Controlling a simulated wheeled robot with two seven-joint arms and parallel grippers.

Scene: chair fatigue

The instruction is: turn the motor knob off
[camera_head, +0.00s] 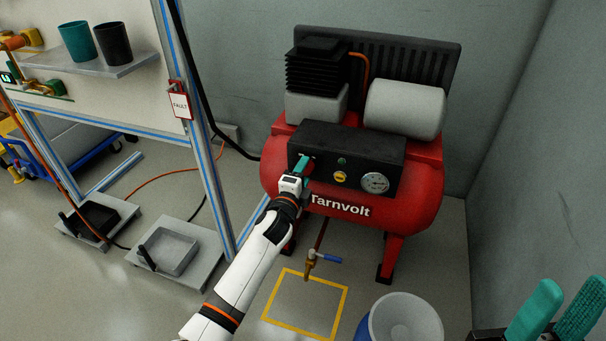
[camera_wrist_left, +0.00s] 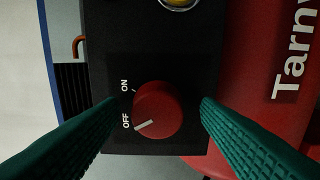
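The red motor knob (camera_wrist_left: 158,110) is on the black control panel (camera_head: 375,152) of the red Tarnvolt compressor (camera_head: 425,195). In the left wrist view its white pointer line is turned to the OFF label, away from ON. My left gripper (camera_head: 305,166) is at the left end of the panel. Its green fingers stand wide apart on either side of the knob, with visible gaps, not touching it. In the head view the gripper mostly hides the knob. My right gripper (camera_head: 562,298) is at the lower right corner, its two green fingers apart and empty.
A gauge (camera_head: 375,182), a yellow button (camera_head: 340,177) and a green light (camera_head: 342,161) are on the panel. A blue-handled valve (camera_head: 325,258) hangs below the tank over a yellow floor square. A framed bench (camera_head: 208,165) stands left.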

